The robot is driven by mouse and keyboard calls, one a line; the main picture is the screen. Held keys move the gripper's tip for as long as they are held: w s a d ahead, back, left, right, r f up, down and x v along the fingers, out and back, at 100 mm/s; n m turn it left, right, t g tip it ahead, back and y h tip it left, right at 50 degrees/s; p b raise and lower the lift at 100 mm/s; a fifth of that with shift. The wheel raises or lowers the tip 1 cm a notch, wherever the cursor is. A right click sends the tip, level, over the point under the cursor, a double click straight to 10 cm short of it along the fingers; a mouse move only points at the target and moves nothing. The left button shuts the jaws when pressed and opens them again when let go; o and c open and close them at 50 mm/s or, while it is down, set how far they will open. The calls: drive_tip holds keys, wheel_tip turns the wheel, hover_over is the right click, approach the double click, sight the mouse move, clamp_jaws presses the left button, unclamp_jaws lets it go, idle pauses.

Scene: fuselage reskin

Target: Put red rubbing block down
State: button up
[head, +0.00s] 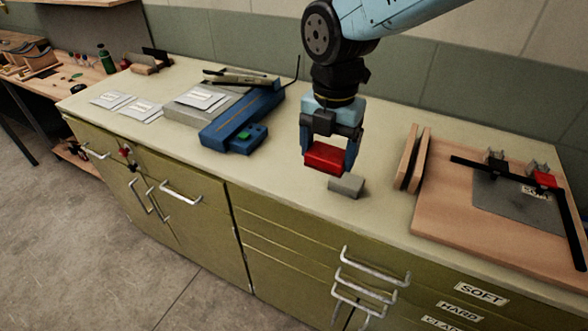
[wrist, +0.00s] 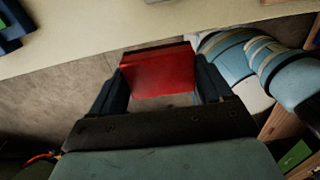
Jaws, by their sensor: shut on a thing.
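The red rubbing block (head: 326,157) is held between the two fingers of my gripper (head: 331,150), above the pale green counter top. In the wrist view the red block (wrist: 158,72) fills the space between the dark fingers of my gripper (wrist: 160,85). My gripper is shut on it. A small grey block (head: 346,186) lies on the counter just below and to the right of the red block, near the front edge. I cannot tell the exact gap between the red block and the counter.
A blue and grey device (head: 240,122) stands to the left, with packets (head: 139,110) beyond it. To the right are upright wooden pieces (head: 412,158) and a wooden board (head: 450,220) with a grey sheet and clamps. The counter (head: 270,172) is clear left of the gripper.

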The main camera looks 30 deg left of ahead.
drive_tip(key=shift+s+a, duration=0.55)
drive_tip(key=shift+s, duration=0.1)
drive_tip(key=w+a+f, duration=0.4)
drive_tip(key=w+a, duration=0.1)
drive_tip(key=a, duration=0.2)
hover_over(294, 169)
wheel_tip(294, 169, down, 6)
drive_tip(key=shift+s+d+r, duration=0.15)
drive_tip(key=shift+r, duration=0.1)
drive_tip(key=shift+f, duration=1.7)
drive_tip(key=shift+f, duration=0.1)
drive_tip(key=o, duration=1.2)
